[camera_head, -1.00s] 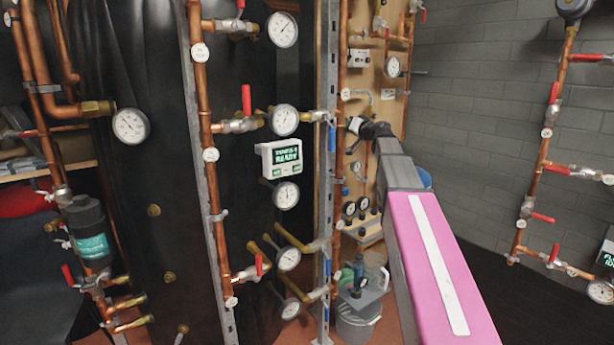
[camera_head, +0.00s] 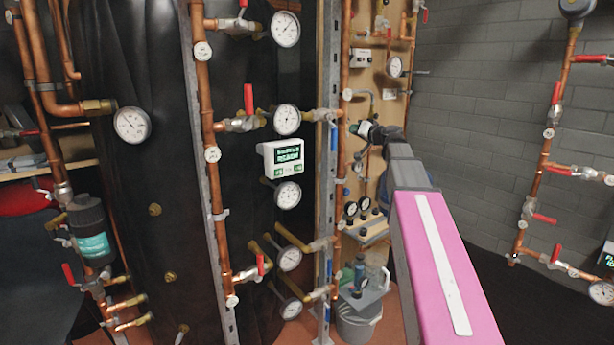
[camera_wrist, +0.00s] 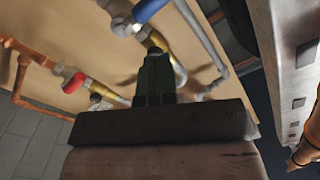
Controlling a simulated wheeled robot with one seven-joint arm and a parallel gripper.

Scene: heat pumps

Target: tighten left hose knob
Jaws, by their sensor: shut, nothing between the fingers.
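My gripper (camera_head: 357,129) is at the end of my pink and grey arm, in front of the wooden panel (camera_head: 363,85). In the wrist view its dark fingers (camera_wrist: 156,72) are together, with nothing seen between them. Below it in the head view, two small dark gauges (camera_head: 357,206) sit above a small shelf with little knobs (camera_head: 366,219). I cannot tell which part is the left hose knob. The wrist view shows a red round cap (camera_wrist: 75,82) on a brass fitting left of the fingers, and a blue part (camera_wrist: 150,9) above them.
A steel upright (camera_head: 327,180) and copper pipes stand left of my gripper. A white display reading READY (camera_head: 283,157) hangs among round gauges. A grey bucket (camera_head: 358,322) stands on the floor below. A grey block wall (camera_head: 480,110) is on the right, with another pipe stand before it.

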